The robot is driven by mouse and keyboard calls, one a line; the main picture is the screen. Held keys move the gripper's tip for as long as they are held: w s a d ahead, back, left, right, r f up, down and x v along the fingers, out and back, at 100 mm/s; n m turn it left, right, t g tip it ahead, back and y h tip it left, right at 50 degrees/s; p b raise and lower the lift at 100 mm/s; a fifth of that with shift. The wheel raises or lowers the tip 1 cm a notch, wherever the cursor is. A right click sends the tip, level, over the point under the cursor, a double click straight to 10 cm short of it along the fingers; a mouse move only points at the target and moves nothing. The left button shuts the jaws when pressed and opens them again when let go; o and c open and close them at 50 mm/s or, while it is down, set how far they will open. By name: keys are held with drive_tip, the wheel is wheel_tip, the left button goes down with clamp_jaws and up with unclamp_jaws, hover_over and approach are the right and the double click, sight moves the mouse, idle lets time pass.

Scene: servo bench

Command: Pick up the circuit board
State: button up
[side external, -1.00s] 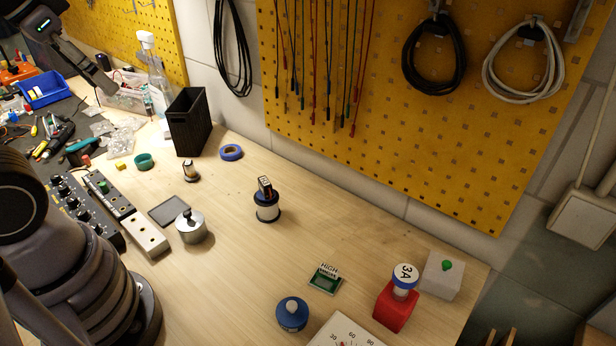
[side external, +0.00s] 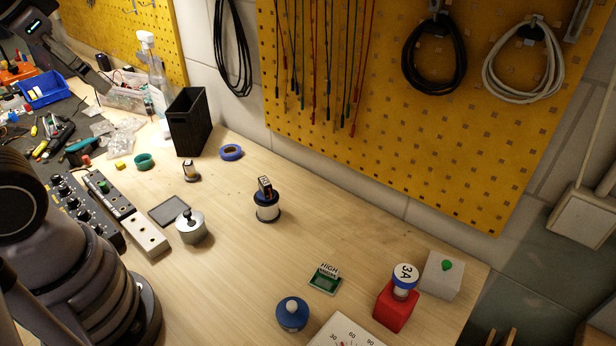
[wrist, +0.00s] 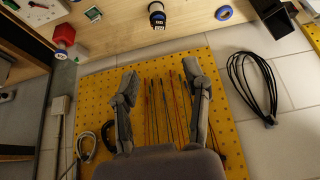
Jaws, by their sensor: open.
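The circuit board (side external: 325,280) is a small green plate lying on the wooden bench, with a white tag reading HIGH standing at its back edge. A small green patch at the top left of the wrist view (wrist: 93,14) appears to be this board. My gripper (wrist: 160,70) is open and empty, its two grey fingers spread in front of the pegboard. It is well away from the board. In the side view, my arm reaches into the top left corner, and its fingers cannot be made out clearly there.
A dark-and-white spool (side external: 267,207) stands farther back. Bench around the board is clear towards the left.

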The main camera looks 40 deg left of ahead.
drive_tip(key=w+d+f+n+g+h, duration=0.4)
drive_tip(key=w+d+f+n+h, duration=0.1)
drive_tip(key=w+f, duration=0.25)
drive_tip(key=w+d+f+n+g+h, duration=0.45)
drive_tip(key=w+f, duration=0.25)
drive_tip(key=f, duration=0.2)
drive_tip(key=n+t+h, duration=0.4)
drive_tip(key=n+t, duration=0.1)
drive_tip(key=n, duration=0.5)
approach(321, 265)
drive_tip(key=shift+n, duration=0.25)
drive_tip(key=x, duration=0.4)
drive_tip(key=shift+w+a+f, duration=0.1)
drive_tip(key=shift+w+f, duration=0.15)
drive_tip(key=shift+f, duration=0.15)
drive_tip(key=x, duration=0.4)
drive_tip(key=shift+s+d, duration=0.2)
drive_tip(key=shift+d, duration=0.25)
drive_tip(key=shift+w+d+f+t, duration=0.15)
drive_tip(key=shift+d+t, duration=0.1)
drive_tip(key=shift+d, duration=0.3)
clamp_jaws()
